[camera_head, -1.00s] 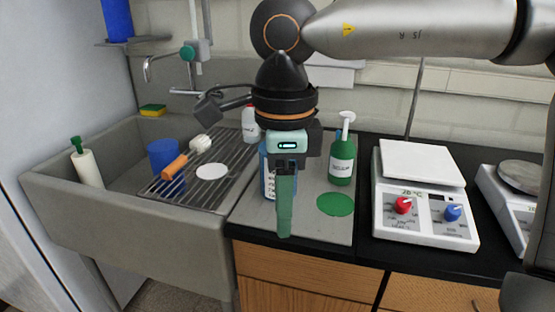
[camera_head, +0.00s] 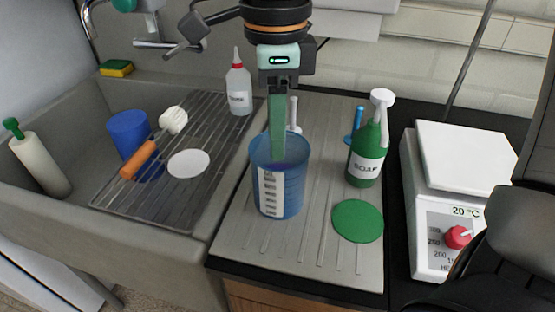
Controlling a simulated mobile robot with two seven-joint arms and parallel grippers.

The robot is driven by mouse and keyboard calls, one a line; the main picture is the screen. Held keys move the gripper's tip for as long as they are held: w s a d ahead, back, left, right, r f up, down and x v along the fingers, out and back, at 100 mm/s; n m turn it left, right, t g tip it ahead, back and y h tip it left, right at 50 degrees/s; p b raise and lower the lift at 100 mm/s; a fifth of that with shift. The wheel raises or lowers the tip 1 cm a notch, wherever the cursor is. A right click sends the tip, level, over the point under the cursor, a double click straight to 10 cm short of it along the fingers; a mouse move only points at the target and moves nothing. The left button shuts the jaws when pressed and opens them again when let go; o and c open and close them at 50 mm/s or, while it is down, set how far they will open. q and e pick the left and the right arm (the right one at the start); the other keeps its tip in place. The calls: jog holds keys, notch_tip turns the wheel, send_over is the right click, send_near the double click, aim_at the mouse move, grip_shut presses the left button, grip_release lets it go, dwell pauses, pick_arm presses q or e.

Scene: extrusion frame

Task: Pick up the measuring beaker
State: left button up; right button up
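The measuring beaker (camera_head: 281,196), blue and translucent with a white scale label, stands upright on the ribbed grey drainboard (camera_head: 320,258). My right gripper (camera_head: 278,158) points down over it in the head view. Its green fingers are seen edge-on, one covering the other, and their tips overlap the beaker's open mouth. Whether they are inside it or only above it cannot be told, nor whether they touch it. The gap between the fingers is hidden. My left gripper is not in view.
A green soap bottle (camera_head: 367,155) and a green disc (camera_head: 358,221) are right of the beaker. A hotplate (camera_head: 430,195) is at right. The sink with rack (camera_head: 160,205), blue cup (camera_head: 128,134) and orange-handled brush (camera_head: 138,160) is left.

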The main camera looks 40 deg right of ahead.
aim_at(283, 190)
jog(key=f, duration=0.7)
jog(key=s+f, duration=0.1)
jog(key=f, duration=0.3)
jog(key=shift+d+f, duration=0.15)
jog(key=shift+f, duration=0.1)
jog(key=shift+f+b, duration=0.3)
jog(key=shift+f, duration=0.2)
grip_shut()
jog(key=shift+s, duration=0.1)
dwell(0.6)
